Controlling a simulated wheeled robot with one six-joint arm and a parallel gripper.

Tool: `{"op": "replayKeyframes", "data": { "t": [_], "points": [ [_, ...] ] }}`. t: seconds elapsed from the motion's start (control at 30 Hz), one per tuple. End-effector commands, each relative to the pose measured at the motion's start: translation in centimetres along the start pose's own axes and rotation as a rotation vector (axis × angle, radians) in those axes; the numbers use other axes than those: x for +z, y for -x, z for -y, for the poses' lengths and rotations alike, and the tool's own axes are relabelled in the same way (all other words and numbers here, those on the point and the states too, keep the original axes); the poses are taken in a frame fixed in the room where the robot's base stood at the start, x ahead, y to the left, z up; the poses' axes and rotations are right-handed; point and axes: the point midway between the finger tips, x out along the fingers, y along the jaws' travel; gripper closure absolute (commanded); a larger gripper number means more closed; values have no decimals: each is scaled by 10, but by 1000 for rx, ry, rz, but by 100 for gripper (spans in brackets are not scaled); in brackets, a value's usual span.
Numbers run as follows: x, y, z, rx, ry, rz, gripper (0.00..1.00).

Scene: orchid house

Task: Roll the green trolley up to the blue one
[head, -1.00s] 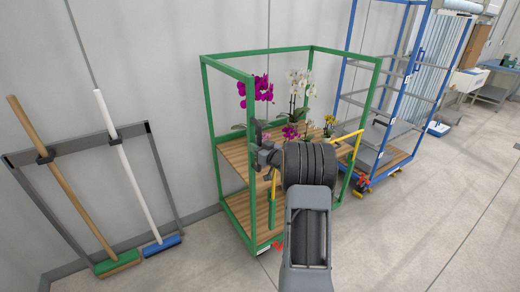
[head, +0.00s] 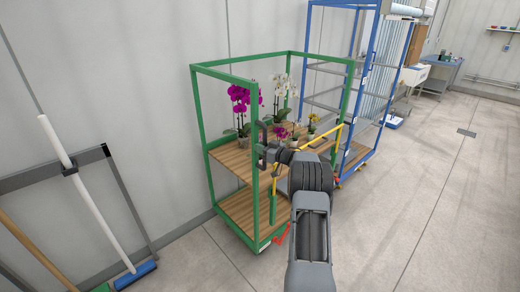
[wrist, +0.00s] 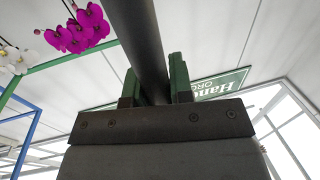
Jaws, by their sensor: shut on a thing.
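The green trolley (head: 201,120) stands upright by the wall, with wooden shelves and potted orchids. My gripper (head: 268,155) is at its near end, shut on the dark upright handle (head: 262,135). In the wrist view the dark handle bar (wrist: 140,40) passes between the green-padded fingers (wrist: 158,85). The blue trolley (head: 368,62) stands just beyond the green one's far end, along the same wall. The green frame overlaps it in the head view, so I cannot tell whether they touch.
Magenta orchids (head: 240,95) and white orchids (head: 281,86) stand on the upper shelf. Open concrete floor (head: 420,220) lies to the right. A workbench (head: 436,78) is far back.

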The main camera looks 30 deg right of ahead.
Motion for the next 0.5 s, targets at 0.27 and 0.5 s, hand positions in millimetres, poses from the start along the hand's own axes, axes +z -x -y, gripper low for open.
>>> {"op": "replayKeyframes", "data": {
  "t": [0.27, 0.5],
  "points": [
    [0, -2, -5, -16, 0, -1, 100],
    [-1, 0, -9, -11, 0, -2, 100]
  ]
}}
